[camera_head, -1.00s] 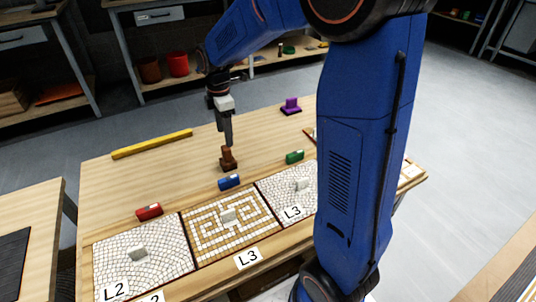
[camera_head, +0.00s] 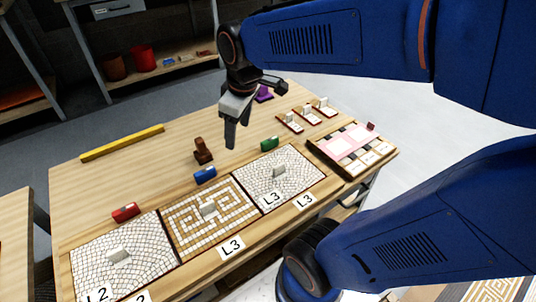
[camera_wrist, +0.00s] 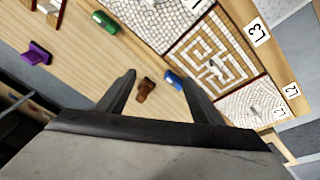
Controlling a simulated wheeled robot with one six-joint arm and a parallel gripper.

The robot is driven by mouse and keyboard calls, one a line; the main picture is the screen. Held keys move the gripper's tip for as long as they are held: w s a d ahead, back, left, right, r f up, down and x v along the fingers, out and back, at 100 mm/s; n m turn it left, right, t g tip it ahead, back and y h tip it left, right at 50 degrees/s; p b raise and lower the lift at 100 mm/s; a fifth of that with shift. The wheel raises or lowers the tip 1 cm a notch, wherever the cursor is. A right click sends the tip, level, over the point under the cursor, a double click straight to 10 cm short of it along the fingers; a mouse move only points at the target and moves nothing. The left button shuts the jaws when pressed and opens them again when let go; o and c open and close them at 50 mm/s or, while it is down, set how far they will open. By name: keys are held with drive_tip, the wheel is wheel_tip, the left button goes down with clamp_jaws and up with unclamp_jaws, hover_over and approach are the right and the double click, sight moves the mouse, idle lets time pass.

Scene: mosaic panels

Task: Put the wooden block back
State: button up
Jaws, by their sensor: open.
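The brown wooden block (camera_head: 203,151) stands upright on the table (camera_head: 120,180), behind the blue block and clear of the mosaic panels. It also shows in the wrist view (camera_wrist: 145,90), lying between the lines of the two fingers but farther off. My gripper (camera_head: 231,138) is open and empty, in the air to the right of the brown block and apart from it. Its two spread fingers show in the wrist view (camera_wrist: 157,78).
Red (camera_head: 126,212), blue (camera_head: 205,175) and green (camera_head: 270,144) blocks lie behind three mosaic panels (camera_head: 208,215). A yellow bar (camera_head: 122,142) lies at the back left. A purple piece (camera_head: 263,94), small stands (camera_head: 290,122) and a tray (camera_head: 352,172) are on the right.

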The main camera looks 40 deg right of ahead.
drive_tip(key=s+d+f+m+t, duration=0.1)
drive_tip(key=s+m, duration=0.5)
drive_tip(key=s, duration=0.5)
drive_tip(key=shift+s+d+f+m+t, duration=0.2)
drive_tip(key=shift+d+f+m+t, duration=0.1)
drive_tip(key=shift+m+t, duration=0.1)
